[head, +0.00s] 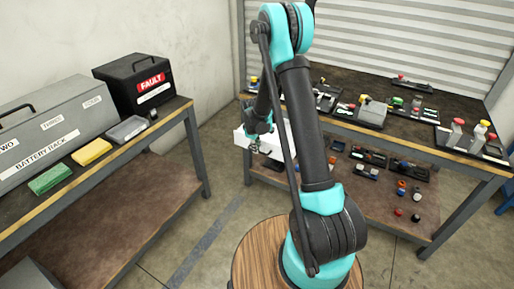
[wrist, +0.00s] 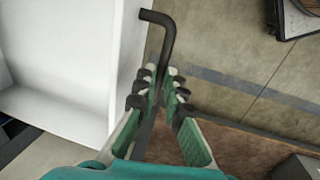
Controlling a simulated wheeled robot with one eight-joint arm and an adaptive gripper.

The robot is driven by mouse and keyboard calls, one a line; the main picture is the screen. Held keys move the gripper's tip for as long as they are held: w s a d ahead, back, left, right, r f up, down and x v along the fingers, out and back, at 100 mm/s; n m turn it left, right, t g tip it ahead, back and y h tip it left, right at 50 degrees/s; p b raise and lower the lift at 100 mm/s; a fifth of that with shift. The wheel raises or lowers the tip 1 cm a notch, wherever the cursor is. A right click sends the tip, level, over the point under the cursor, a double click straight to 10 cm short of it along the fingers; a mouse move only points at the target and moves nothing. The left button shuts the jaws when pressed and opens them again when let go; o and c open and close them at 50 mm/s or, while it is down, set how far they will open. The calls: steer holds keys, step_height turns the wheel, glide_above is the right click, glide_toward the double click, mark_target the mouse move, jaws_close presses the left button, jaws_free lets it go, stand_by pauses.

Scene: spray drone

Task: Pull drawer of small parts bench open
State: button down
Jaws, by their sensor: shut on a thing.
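The small parts bench (head: 343,127) stands at the back right with a dark top. Its white drawer (head: 243,139) sticks out from the left end of the front, and I see into its open white inside (wrist: 25,50) in the wrist view. A dark bent bar handle (wrist: 167,35) runs along the drawer's front wall (wrist: 115,60). My gripper (wrist: 160,85) is shut on this handle, with the bar between its two green fingers. In the head view my gripper (head: 256,145) is at the drawer's front. My arm hides part of the drawer and bench.
Small parts and trays lie on the bench top and its lower shelf (head: 365,190). At left, another bench (head: 90,170) holds a grey battery rack (head: 45,128) and a black fault box (head: 140,85). Bare floor (head: 222,215) lies between the benches.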

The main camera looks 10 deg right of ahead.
steer(key=c, duration=1.6)
jaws_free()
steer(key=shift+r, duration=0.1)
step_height(320, 180, up, 12)
steer(key=s+a, duration=0.1)
steer(key=shift+s+f, duration=0.2)
steer(key=shift+s, duration=0.2)
steer(key=shift+a, duration=0.1)
steer(key=s+d+r+m+t, duration=0.1)
steer(key=s+d+r+m, duration=0.2)
steer(key=s, duration=0.4)
steer(key=s+d+r+m, duration=0.2)
steer(key=s+d+r, duration=0.1)
steer(key=s, duration=0.4)
steer(key=s+d+f+m, duration=0.1)
steer(key=s+m, duration=0.2)
steer(key=s, duration=0.5)
steer(key=s+d+f+m+t+y, duration=0.1)
steer(key=s+d+m, duration=0.1)
steer(key=s, duration=0.6)
steer(key=shift+d+f+m+t, duration=0.2)
steer(key=shift+d+m+t, duration=0.1)
steer(key=shift+m, duration=0.2)
